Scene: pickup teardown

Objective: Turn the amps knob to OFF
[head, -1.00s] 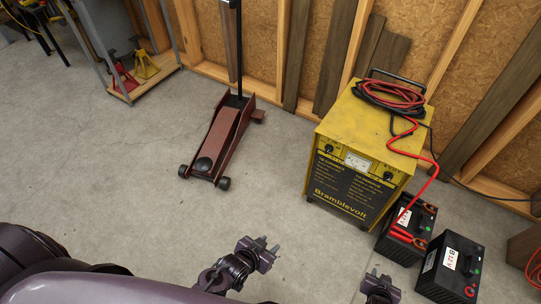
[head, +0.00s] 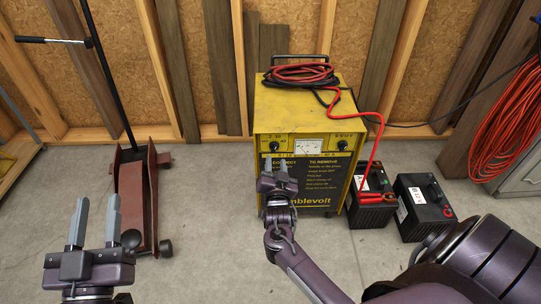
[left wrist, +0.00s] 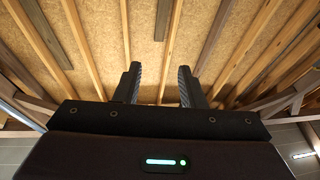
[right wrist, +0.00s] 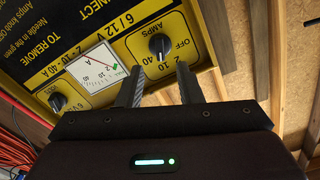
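The yellow charger (head: 293,110) stands on the floor against the wall. Its amps knob (head: 274,146) is the left knob on the front panel. In the right wrist view the black amps knob (right wrist: 160,46) shows turned about, with OFF, 2, 10 and 40 around it; its pointer setting is too small to be sure of. My right gripper (head: 275,165) is open just in front of and below the knob. In its wrist view the fingertips (right wrist: 158,80) are apart, with nothing between them, and do not visibly touch the knob. My left gripper (head: 94,215) is open and empty at lower left.
A second knob (head: 338,147) and a meter (head: 309,145) share the panel. Red and black cables (head: 300,74) lie on top. Two black batteries (head: 369,210) (head: 423,206) stand to the right. A red floor jack (head: 134,195) stands left. Floor between jack and charger is clear.

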